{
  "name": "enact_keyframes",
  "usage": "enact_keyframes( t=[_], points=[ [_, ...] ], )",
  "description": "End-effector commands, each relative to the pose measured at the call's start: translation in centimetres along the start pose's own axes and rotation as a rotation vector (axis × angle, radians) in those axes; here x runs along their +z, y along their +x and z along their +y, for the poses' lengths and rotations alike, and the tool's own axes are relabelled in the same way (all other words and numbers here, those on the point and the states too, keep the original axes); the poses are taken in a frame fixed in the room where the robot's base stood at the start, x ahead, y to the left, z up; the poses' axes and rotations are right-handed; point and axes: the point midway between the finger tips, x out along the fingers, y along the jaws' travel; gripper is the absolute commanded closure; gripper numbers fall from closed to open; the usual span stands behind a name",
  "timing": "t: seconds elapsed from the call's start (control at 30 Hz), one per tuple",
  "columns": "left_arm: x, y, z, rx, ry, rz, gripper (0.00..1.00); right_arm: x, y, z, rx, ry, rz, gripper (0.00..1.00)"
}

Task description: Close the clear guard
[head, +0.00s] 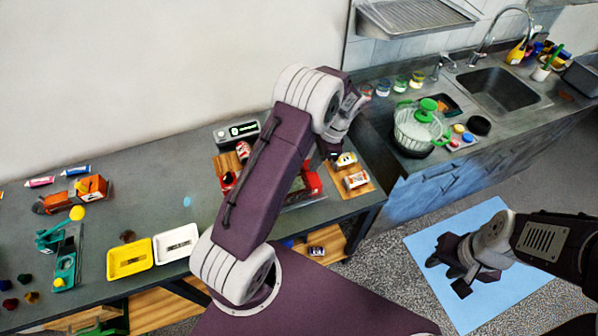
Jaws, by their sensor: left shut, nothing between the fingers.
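I cannot make out the clear guard; my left arm covers much of the table where a red device (312,181) shows in part. My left gripper (333,152) is shut and empty, above the table's right end near that device. It is small and partly hidden by its own wrist. My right gripper (447,276) is open and empty, pointing down over the blue mat on the floor, well away from the table.
A wooden board (362,177) with small boxes lies at the grey table's right end. A yellow tray (128,274), a white tray (194,243) and an orange tool (91,187) are further left. A pot (412,137) stands by the sink. The blue mat (425,241) has free room.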

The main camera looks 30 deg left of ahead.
Motion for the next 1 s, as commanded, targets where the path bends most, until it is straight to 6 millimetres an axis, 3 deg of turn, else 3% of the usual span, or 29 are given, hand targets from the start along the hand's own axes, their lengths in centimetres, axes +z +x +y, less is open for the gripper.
enact_keyframes(
  t=[0.17,0.3,0.43,1.0],
  points=[
    [0.2,3.7,0.1,0.004,0.001,-0.003,1.0,-0.1,-1.1,0.0,0.0,0.0,0.0,0.64],
    [2.4,4.4,0.1,0.003,-0.002,-0.002,1.0,-0.2,-2.2,0.0,0.0,0.0,0.0,0.64],
    [3.3,5.0,0.0,0.001,-0.001,0.0,1.0,-0.3,-2.5,-0.1,0.0,0.0,0.0,0.64],
    [3.6,5.3,0.0,0.0,0.0,0.0,1.0,-0.3,-2.5,-0.1,0.0,0.0,0.0,0.64]
  ],
)
